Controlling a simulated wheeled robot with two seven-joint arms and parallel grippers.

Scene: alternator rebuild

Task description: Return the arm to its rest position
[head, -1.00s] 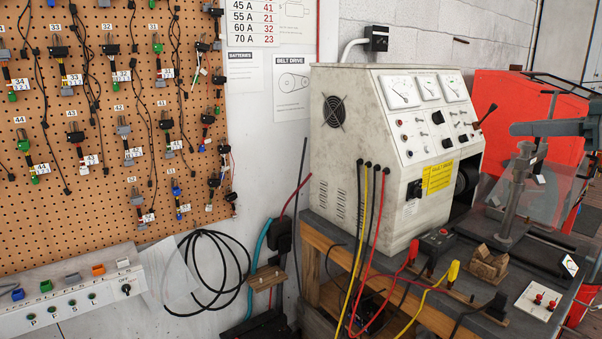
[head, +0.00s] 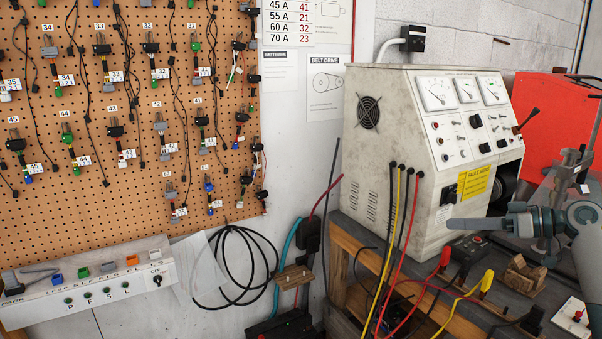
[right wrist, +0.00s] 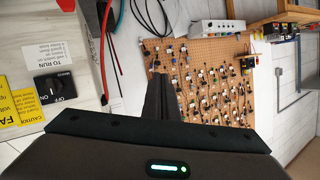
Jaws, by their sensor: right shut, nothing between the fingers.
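My right gripper (head: 452,224) comes in from the right edge in the head view, its fingers pointing left in front of the test bench's lower right part. It is shut and empty. In the right wrist view its closed fingers (right wrist: 160,97) stand together with nothing between them, apart from the pegboard behind. The rest of my right arm (head: 588,230) runs out of the picture at the right. My left gripper is not in view.
The cream test bench (head: 390,150) with gauges stands on a dark-topped workbench (head: 440,318). Red, yellow and black leads hang in front. A pegboard (head: 140,200) with tagged regulators and a switch panel (head: 100,285) are at the left. A red panel (head: 550,110) stands behind.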

